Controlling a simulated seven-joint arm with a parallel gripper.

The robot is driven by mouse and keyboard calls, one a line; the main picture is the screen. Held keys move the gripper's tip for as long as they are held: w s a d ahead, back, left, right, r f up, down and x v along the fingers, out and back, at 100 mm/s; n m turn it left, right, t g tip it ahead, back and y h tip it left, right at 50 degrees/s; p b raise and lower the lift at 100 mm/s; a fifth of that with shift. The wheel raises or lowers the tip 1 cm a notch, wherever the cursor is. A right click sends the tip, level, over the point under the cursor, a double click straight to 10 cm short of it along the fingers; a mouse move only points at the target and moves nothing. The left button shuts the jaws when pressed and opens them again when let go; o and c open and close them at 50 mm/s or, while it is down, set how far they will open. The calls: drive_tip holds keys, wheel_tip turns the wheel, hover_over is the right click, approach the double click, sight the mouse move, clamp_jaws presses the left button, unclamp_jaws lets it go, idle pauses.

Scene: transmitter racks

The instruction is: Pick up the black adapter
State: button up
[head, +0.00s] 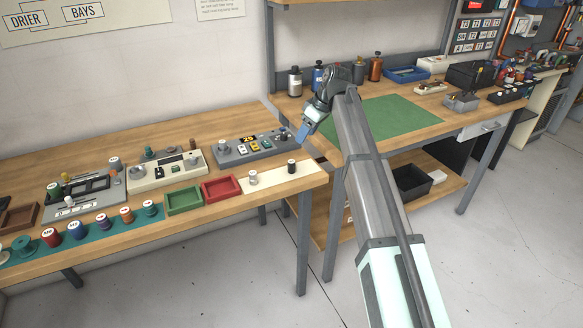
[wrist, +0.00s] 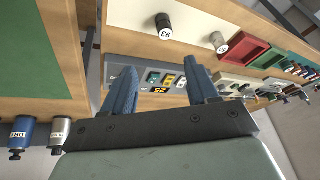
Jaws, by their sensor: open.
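The black adapter (head: 291,166) is a small dark cylinder with a pale top. It stands on the cream strip (head: 270,182) near the right end of the left bench. In the wrist view the black adapter (wrist: 163,21) shows near the top, beyond the fingertips, with a white numbered label. My gripper (head: 303,133) is above the bench's right end, higher than the adapter and apart from it. In the wrist view my gripper (wrist: 163,72) has its two blue fingers spread, with nothing held between them.
A pale adapter (head: 253,177) stands to the left of the black one. A red tray (head: 222,178) and green tray (head: 184,188) lie further left. A grey device with a yellow display (head: 248,148) sits behind. The right bench has a green mat (head: 405,122).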

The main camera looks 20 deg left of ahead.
sight(292, 161)
drive_tip(key=a+f+n, duration=0.1)
drive_tip(key=f, duration=0.3)
drive_tip(key=a+f+n, duration=0.1)
drive_tip(key=a+f, duration=0.1)
drive_tip(key=f, duration=0.2)
drive_tip(key=s+a+f, duration=0.1)
drive_tip(key=a+f, duration=0.1)
drive_tip(key=f, duration=0.3)
drive_tip(key=shift+n, duration=0.4)
drive_tip(key=shift+c, duration=0.2)
clamp_jaws()
